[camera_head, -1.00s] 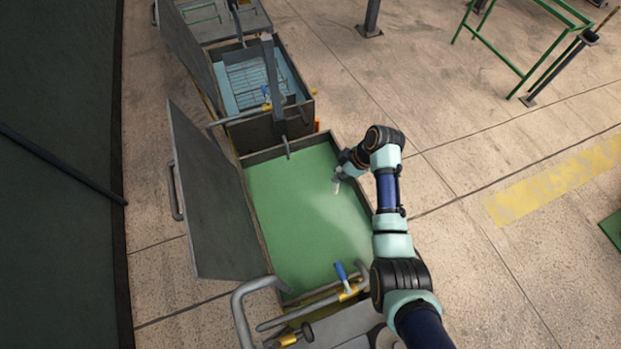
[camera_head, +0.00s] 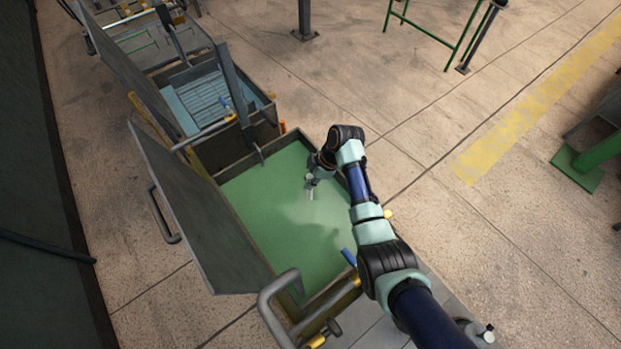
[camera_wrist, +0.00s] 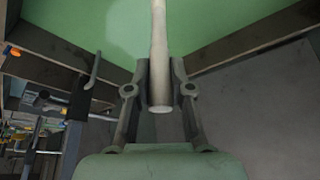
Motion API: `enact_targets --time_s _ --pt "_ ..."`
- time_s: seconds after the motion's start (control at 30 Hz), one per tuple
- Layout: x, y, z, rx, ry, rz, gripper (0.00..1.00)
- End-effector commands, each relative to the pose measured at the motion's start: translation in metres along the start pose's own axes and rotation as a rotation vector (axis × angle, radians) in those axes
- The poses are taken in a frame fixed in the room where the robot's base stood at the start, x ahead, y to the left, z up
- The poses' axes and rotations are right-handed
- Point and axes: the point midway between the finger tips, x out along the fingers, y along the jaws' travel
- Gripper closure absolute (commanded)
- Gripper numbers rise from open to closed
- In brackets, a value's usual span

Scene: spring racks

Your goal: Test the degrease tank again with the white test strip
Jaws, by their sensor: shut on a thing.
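The white test strip (camera_wrist: 158,45) shows as a pale, slim stick in the wrist view. My gripper (camera_wrist: 160,75) is shut on it near its near end, and its far end runs off the top of the picture. In the head view my gripper (camera_head: 312,180) is over the far right part of an open tank (camera_head: 335,298) full of green liquid (camera_head: 270,230). The strip (camera_head: 310,194) points down toward the liquid there. I cannot tell whether its tip touches the surface. No label on the tank is readable.
The green tank's raised lid (camera_head: 200,215) leans along its left side. A second open tank with blue contents (camera_head: 197,98) stands behind it. Open floor lies to the right.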

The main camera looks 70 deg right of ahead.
Motion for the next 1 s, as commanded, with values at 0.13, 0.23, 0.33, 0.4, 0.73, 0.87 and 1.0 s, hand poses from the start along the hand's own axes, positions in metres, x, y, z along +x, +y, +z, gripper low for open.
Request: enact_targets --time_s 0.13,0.23,0.33,0.4,0.73,0.87,1.0 --pt "0.022 0.0 0.009 0.0 0.0 0.001 0.97" --pt "0.033 0.0 0.014 0.0 0.0 0.001 0.97" --pt "0.044 0.0 0.018 0.0 0.0 0.001 0.97" --pt "0.052 0.001 0.021 0.0 0.0 0.001 0.97" --pt "0.088 0.0 0.036 0.0 0.0 0.0 0.97" --pt "0.102 0.001 0.042 0.0 0.0 0.0 0.97" --pt "0.117 0.001 0.048 -0.001 0.0 0.001 0.97"
